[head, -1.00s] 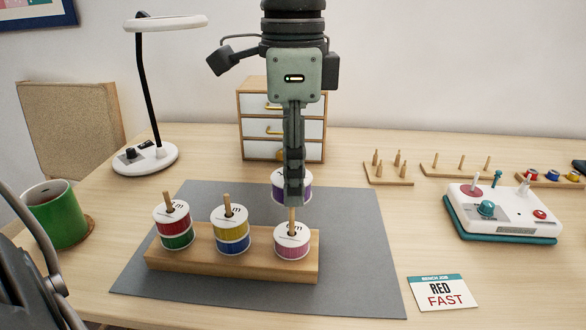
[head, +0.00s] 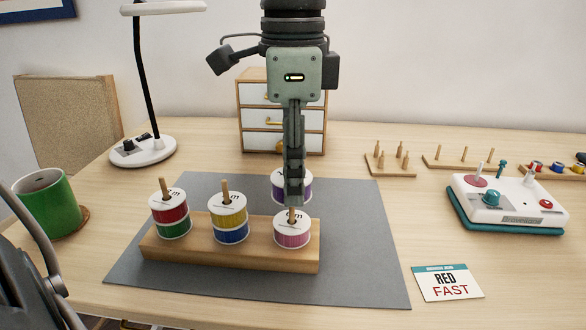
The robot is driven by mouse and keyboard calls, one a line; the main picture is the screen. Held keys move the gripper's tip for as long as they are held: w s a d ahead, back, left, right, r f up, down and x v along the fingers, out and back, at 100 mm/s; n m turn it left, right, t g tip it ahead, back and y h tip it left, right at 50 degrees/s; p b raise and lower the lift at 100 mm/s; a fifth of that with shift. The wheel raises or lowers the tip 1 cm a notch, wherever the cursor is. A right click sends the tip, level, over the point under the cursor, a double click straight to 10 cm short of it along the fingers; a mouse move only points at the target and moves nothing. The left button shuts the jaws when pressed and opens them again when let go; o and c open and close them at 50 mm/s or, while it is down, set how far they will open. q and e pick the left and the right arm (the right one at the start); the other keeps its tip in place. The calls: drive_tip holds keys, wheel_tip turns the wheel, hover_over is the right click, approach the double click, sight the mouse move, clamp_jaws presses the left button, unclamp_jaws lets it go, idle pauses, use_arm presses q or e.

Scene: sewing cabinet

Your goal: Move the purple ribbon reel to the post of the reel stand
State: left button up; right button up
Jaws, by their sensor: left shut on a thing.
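The purple ribbon reel (head: 304,186) has a white top and shows partly behind my left gripper (head: 294,196). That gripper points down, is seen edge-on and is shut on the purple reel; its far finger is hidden. The wooden reel stand (head: 198,255) has three posts. Its left post holds a red reel (head: 170,209) over a green one (head: 174,229). Its middle post holds a yellow reel (head: 228,215) over a blue one (head: 231,235). Its right post holds a pink reel (head: 293,235), just below the fingertips. The purple reel's exact height and depth are unclear. My right gripper is not in view.
The stand is on a grey mat (head: 365,260). A drawer cabinet (head: 256,120) stands behind the gripper. A lamp (head: 143,150) and green mug (head: 47,203) are at left. A white machine (head: 510,204), peg boards (head: 390,168) and a card (head: 447,283) are at right.

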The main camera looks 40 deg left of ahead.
use_arm(q)
drive_tip(key=shift+f, duration=0.3)
drive_tip(key=o, duration=1.1)
drive_tip(key=shift+c, duration=0.2)
drive_tip(key=shift+r, duration=0.1)
wheel_tip(320, 180, up, 12)
